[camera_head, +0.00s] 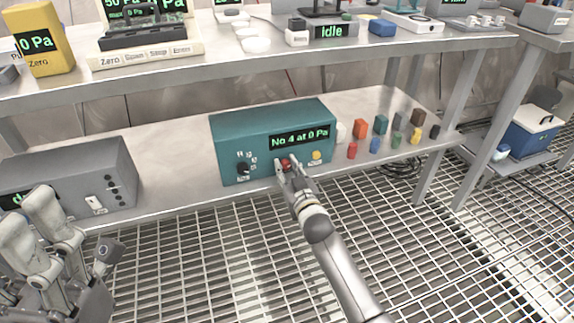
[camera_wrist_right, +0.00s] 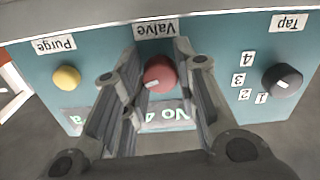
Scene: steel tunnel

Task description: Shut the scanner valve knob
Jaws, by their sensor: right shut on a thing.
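The scanner is a teal box (camera_head: 232,131) on the lower shelf, with a green display (camera_head: 300,138) reading "No 4 at 0 Pa". Its red valve knob (camera_head: 285,163) is on the front face. In the right wrist view the red knob (camera_wrist_right: 160,73) sits under the upside-down label "Valve", its white mark towards the lower left. My right gripper (camera_head: 286,168) is shut on this knob, one finger on each side. My left gripper (camera_head: 65,235) is at the lower left, away from the scanner; its jaw opening is unclear.
A black Tap knob (camera_wrist_right: 282,80) with numbers and a yellow Purge button (camera_wrist_right: 67,77) flank the valve knob. A grey instrument (camera_head: 75,172) stands left of the scanner. Several small coloured blocks (camera_head: 360,127) lie to its right. The upper shelf (camera_head: 240,62) overhangs behind.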

